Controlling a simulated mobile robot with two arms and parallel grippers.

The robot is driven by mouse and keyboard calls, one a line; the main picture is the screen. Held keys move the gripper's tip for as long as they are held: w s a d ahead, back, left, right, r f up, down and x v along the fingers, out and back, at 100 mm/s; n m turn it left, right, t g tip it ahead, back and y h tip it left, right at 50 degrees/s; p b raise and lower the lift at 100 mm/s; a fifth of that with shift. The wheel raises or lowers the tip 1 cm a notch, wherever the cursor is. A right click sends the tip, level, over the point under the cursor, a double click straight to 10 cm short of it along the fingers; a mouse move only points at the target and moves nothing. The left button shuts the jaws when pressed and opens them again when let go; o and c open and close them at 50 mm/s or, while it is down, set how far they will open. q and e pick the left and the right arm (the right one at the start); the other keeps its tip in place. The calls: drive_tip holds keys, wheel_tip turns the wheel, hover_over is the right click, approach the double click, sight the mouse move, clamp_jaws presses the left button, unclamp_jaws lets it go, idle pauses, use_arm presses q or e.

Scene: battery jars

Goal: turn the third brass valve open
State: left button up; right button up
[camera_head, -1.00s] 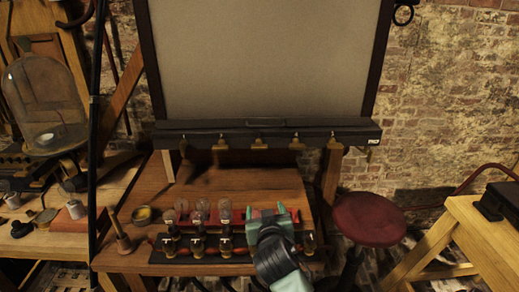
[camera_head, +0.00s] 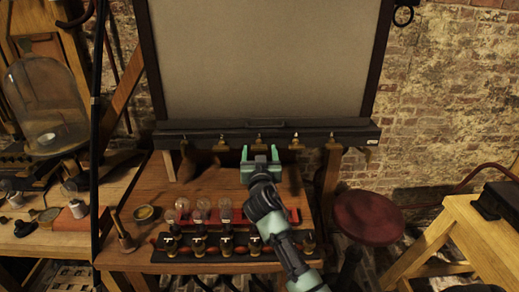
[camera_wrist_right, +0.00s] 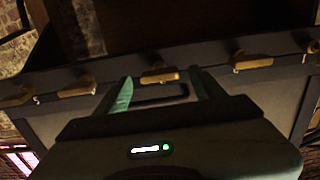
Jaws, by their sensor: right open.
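A row of several brass valves hangs along the black bar (camera_head: 200,131) under the large grey panel. The third brass valve (camera_head: 259,139) is the middle one. In the wrist view its brass handle (camera_wrist_right: 160,76) lies crosswise, roughly in line with the bar. My right gripper (camera_head: 260,153) is open, just below and in front of this valve. In the wrist view its two green fingers (camera_wrist_right: 164,88) stand either side of the handle, with gaps showing; I see no contact. My left gripper is not in view.
Neighbouring brass valves (camera_wrist_right: 78,87) and (camera_wrist_right: 252,62) flank the middle one. Below, the wooden bench (camera_head: 225,182) carries several glass bulbs (camera_head: 182,208) and a row of black-based switches (camera_head: 198,245). A red stool (camera_head: 367,217) stands at right.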

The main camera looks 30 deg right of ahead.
drive_tip(key=shift+w+d, duration=0.15)
drive_tip(key=shift+w, duration=0.1)
drive_tip(key=c, duration=1.4)
drive_tip(key=shift+o, duration=0.2)
